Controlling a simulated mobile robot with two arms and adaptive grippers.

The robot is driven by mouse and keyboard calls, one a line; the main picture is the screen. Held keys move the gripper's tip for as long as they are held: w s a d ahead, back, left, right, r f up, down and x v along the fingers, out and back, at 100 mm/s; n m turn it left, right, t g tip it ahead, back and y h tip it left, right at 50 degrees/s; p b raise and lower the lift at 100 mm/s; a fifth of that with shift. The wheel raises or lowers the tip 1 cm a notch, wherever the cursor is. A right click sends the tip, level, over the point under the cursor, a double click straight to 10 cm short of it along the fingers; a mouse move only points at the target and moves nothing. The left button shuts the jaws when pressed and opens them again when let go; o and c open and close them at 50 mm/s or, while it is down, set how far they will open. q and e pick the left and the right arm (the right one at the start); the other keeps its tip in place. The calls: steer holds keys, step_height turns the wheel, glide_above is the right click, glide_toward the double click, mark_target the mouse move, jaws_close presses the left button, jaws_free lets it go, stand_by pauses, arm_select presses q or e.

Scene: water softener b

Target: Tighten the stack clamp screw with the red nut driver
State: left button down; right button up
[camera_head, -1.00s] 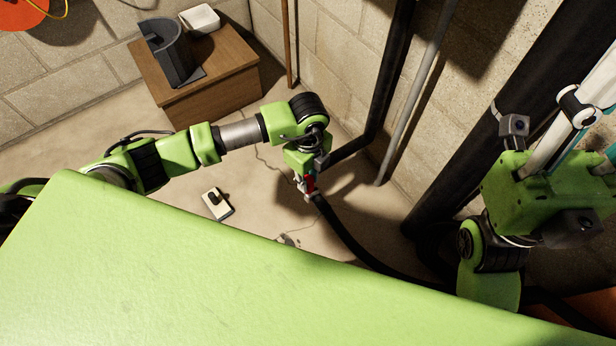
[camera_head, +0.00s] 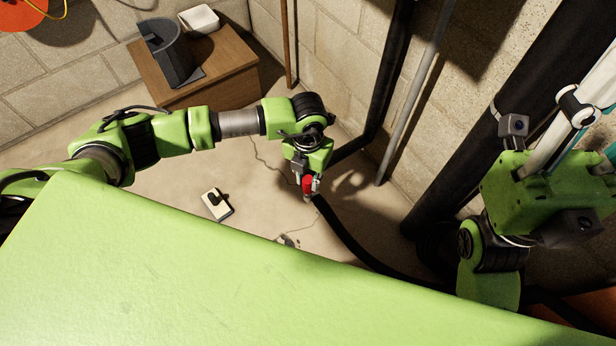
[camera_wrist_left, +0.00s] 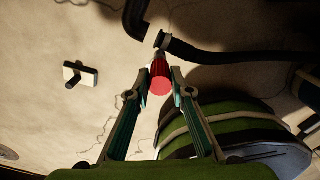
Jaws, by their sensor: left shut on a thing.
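The red nut driver (camera_head: 308,184) is in my left gripper (camera_head: 309,190), low over the concrete floor near the wall corner. In the left wrist view, the gripper (camera_wrist_left: 160,88) has its fingers on either side of the red handle (camera_wrist_left: 160,80). The driver points away toward a black hose end and a dark pipe elbow. Its tip is hard to make out, and I cannot tell whether it touches anything. The clamp screw is not clearly visible. My right gripper (camera_head: 572,150) is at the right edge beside white tubes; its fingers are partly cut off.
A black hose (camera_head: 345,236) runs along the floor toward thick black pipes (camera_head: 470,160). A small switch box (camera_head: 216,204) lies on the floor. A wooden cabinet (camera_head: 215,92) carries a dark holder and white tray. A large green surface (camera_head: 200,280) fills the foreground.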

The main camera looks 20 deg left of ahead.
arm_select(q)
steer(key=shift+m, duration=0.8)
steer(key=shift+r+p, duration=2.25)
steer(key=shift+r, duration=0.35)
